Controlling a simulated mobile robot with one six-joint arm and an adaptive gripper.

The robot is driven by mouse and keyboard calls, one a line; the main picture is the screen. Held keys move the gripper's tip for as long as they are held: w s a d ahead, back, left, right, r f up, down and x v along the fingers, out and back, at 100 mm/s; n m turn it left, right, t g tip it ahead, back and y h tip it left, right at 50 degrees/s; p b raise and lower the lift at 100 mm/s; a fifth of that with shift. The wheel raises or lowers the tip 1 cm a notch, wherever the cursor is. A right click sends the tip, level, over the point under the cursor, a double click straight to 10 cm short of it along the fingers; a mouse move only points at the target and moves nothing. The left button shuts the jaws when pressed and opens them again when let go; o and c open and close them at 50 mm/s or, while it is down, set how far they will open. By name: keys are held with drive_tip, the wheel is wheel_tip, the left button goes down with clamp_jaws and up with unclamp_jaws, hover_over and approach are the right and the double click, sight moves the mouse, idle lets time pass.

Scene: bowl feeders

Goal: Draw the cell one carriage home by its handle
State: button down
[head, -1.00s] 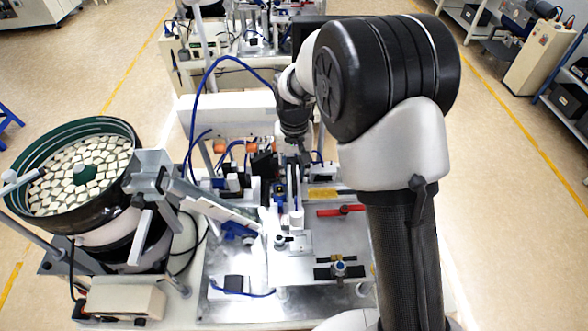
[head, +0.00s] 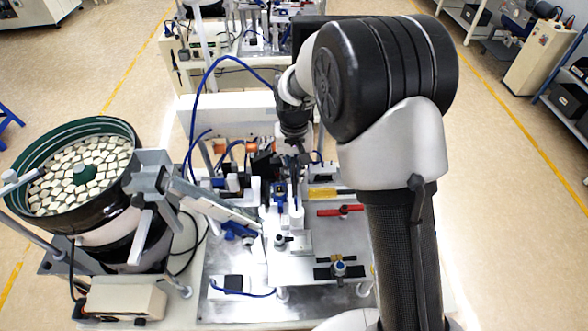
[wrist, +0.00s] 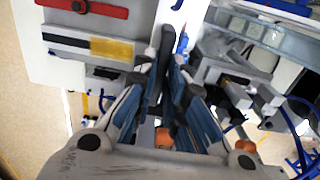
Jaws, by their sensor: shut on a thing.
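My gripper (head: 297,167) reaches down over the middle of the near machine cell in the head view. In the wrist view my gripper (wrist: 172,62) has its two blue-padded fingers drawn close together around a slim dark piece, which I take for the carriage handle. The fingers hide most of it. A small white upright block (head: 296,216) stands just in front of the gripper, in line with it on the plate; I cannot tell whether it belongs to the carriage. A blue part (head: 279,196) sits just left of the fingers.
A bowl feeder (head: 85,178) full of pale pieces stands at left, with a sloping chute towards the cell. A red bar (head: 340,211) and a yellow-marked block (head: 323,193) lie right of the gripper. A blue hose arches behind. The plate's front left is fairly open.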

drive_tip(key=shift+d, duration=0.1)
idle(0.3)
drive_tip(key=d+b, duration=0.1)
drive_tip(key=d, duration=1.9)
drive_tip(key=shift+d, duration=0.15)
drive_tip(key=c, duration=1.7)
unclamp_jaws()
drive_tip(key=shift+d, duration=0.25)
drive_tip(key=shift+o, duration=0.3)
drive_tip(key=shift+a, duration=0.1)
drive_tip(key=shift+r, duration=0.1)
wheel_tip(320, 180, up, 12)
drive_tip(key=shift+a, duration=0.1)
